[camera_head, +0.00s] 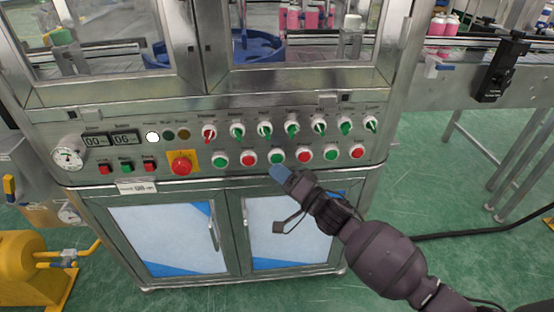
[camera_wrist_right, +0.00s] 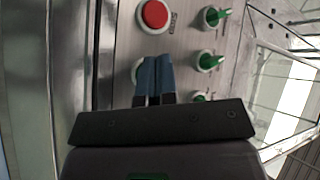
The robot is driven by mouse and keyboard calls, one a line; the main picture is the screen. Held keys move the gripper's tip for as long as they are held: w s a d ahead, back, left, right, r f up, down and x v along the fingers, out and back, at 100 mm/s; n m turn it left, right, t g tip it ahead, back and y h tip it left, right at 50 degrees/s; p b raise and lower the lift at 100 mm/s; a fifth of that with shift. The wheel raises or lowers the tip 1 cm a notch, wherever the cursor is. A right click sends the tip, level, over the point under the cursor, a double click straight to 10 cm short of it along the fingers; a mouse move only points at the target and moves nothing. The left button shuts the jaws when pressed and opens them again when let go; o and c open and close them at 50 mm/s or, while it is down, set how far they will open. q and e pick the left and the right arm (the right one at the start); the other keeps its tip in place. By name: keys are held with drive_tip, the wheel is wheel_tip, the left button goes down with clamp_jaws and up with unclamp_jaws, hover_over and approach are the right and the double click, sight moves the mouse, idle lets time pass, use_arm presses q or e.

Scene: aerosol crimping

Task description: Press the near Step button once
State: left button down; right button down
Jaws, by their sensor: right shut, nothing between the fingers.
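The control panel carries a lower row of round red and green buttons with white rims. The labels are too small to read, so I cannot tell which one is Step. My right gripper (camera_head: 279,173) is shut and empty, its blue fingertips just below the green button (camera_head: 277,155) in the middle of that row. I cannot tell whether they touch it. In the right wrist view the closed blue fingers (camera_wrist_right: 156,78) cover most of a white-rimmed button (camera_wrist_right: 137,72). A red button (camera_wrist_right: 155,14) shows clear of them. My left gripper is not in view.
Above the buttons is a row of selector knobs (camera_head: 292,128), mostly green. A red emergency stop (camera_head: 181,164) on a yellow plate sits to the left, near a gauge (camera_head: 68,157). Cabinet doors (camera_head: 170,238) are below. A conveyor (camera_head: 460,72) runs at the right.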

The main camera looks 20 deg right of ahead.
drive_tip(key=shift+w, duration=0.1)
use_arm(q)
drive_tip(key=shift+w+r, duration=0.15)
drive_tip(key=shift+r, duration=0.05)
use_arm(e)
drive_tip(key=shift+w+d, duration=0.15)
drive_tip(key=shift+w, duration=0.15)
